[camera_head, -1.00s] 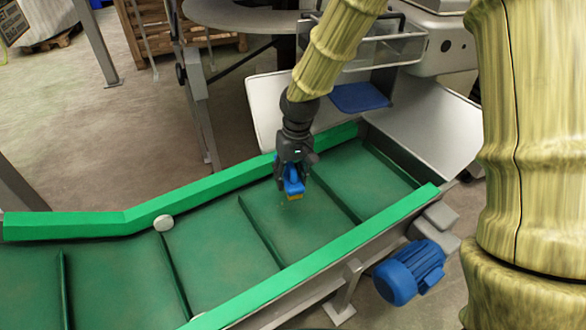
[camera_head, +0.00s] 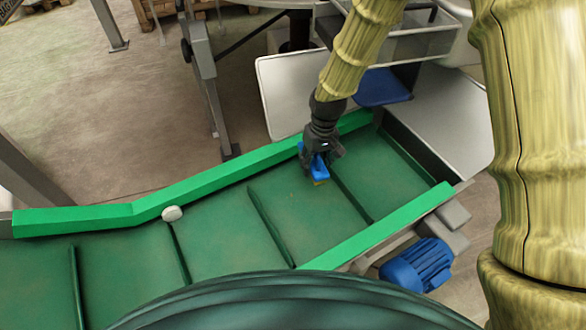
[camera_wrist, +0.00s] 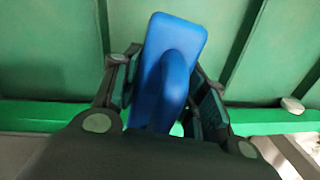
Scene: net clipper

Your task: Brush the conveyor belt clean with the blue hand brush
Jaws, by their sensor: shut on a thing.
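My gripper (camera_head: 321,153) is shut on the blue hand brush (camera_head: 318,169), over the upper part of the green conveyor belt (camera_head: 305,220). The brush's yellowish bristle end points down at the belt near a cross cleat; I cannot tell whether it touches. In the wrist view the brush's blue back and handle (camera_wrist: 173,75) sit between the two fingers (camera_wrist: 165,100), and its bristles are hidden. Faint brownish specks show on the belt around the brush.
Green side rails (camera_head: 90,218) edge the belt, and raised cleats cross it. A pale round object (camera_head: 172,213) sits by the far rail. A blue motor (camera_head: 416,264) is at the near side. Metal plates (camera_head: 445,115) and a blue flap (camera_head: 383,87) stand beyond the belt's upper end.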

